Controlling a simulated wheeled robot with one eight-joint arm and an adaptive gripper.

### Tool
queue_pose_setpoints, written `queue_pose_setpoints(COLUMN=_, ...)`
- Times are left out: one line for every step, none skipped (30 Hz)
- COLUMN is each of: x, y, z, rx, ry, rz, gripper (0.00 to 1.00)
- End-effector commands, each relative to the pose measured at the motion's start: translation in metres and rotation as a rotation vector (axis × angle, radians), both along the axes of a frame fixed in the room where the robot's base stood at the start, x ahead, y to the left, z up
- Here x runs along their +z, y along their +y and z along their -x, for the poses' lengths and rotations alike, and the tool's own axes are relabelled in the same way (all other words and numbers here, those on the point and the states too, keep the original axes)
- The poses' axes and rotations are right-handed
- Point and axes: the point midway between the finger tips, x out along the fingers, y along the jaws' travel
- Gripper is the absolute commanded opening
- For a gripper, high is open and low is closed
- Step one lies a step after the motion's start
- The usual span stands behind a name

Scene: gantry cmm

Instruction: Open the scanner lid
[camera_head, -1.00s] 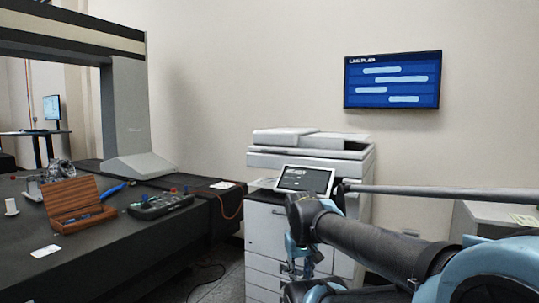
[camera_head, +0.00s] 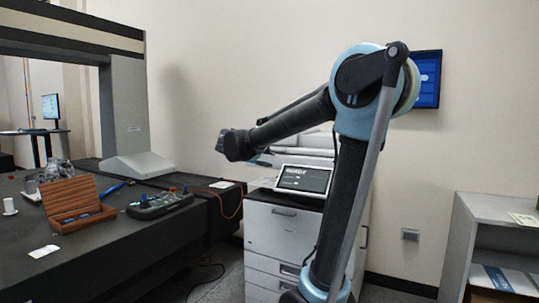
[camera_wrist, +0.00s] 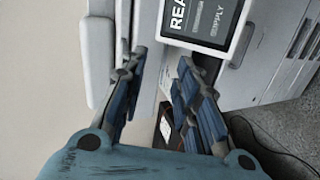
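The scanner (camera_head: 285,225) is a white copier with drawers and a tilted touchscreen (camera_head: 303,179) on its front. Its lid (camera_head: 318,140) on top looks down and is partly hidden behind my arm. In the wrist view the pale lid side (camera_wrist: 98,50) is at the left and the touchscreen (camera_wrist: 205,22) at the top right. My gripper (camera_wrist: 164,68) is open and empty, its blue-padded fingers spread in front of the copier's upper edge. In the head view my gripper (camera_head: 262,160) is small and partly hidden, at the copier's left front corner. Contact cannot be told.
A dark table (camera_head: 120,245) at the left bears an open wooden case (camera_head: 75,205) and a control box (camera_head: 160,204), under a grey gantry (camera_head: 125,110). A grey shelf (camera_head: 500,215) stands at the right. A wall screen (camera_head: 427,80) is partly behind my arm. Cables lie near the copier.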

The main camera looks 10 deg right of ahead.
Motion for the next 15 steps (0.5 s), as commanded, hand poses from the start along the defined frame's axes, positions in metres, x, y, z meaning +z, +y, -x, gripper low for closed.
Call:
queue_pose_setpoints(x=0.01, y=0.015, z=-0.013, rx=0.026, ry=-0.019, rz=0.035, gripper=0.29)
queue_pose_setpoints(x=0.015, y=0.022, z=-0.019, rx=0.037, ry=-0.029, rz=0.055, gripper=0.29)
queue_pose_setpoints(x=0.022, y=0.03, z=-0.026, rx=0.052, ry=-0.041, rz=0.078, gripper=0.29)
queue_pose_setpoints(x=0.026, y=0.036, z=-0.031, rx=0.06, ry=-0.05, rz=0.094, gripper=0.29)
queue_pose_setpoints(x=0.029, y=0.04, z=-0.034, rx=0.068, ry=-0.057, rz=0.105, gripper=0.29)
queue_pose_setpoints(x=0.033, y=0.045, z=-0.038, rx=0.076, ry=-0.065, rz=0.119, gripper=0.29)
queue_pose_setpoints(x=0.035, y=0.049, z=-0.04, rx=0.081, ry=-0.069, rz=0.127, gripper=0.29)
queue_pose_setpoints(x=0.036, y=0.051, z=-0.042, rx=0.085, ry=-0.073, rz=0.134, gripper=0.29)
queue_pose_setpoints(x=0.038, y=0.053, z=-0.044, rx=0.087, ry=-0.077, rz=0.14, gripper=0.29)
queue_pose_setpoints(x=0.039, y=0.053, z=-0.045, rx=0.089, ry=-0.078, rz=0.144, gripper=0.29)
queue_pose_setpoints(x=0.039, y=0.053, z=-0.047, rx=0.089, ry=-0.079, rz=0.146, gripper=0.29)
queue_pose_setpoints(x=0.038, y=0.052, z=-0.049, rx=0.089, ry=-0.08, rz=0.146, gripper=0.29)
queue_pose_setpoints(x=0.038, y=0.05, z=-0.051, rx=0.088, ry=-0.08, rz=0.147, gripper=0.29)
queue_pose_setpoints(x=0.037, y=0.048, z=-0.053, rx=0.088, ry=-0.08, rz=0.147, gripper=0.29)
queue_pose_setpoints(x=0.036, y=0.045, z=-0.057, rx=0.088, ry=-0.08, rz=0.145, gripper=0.29)
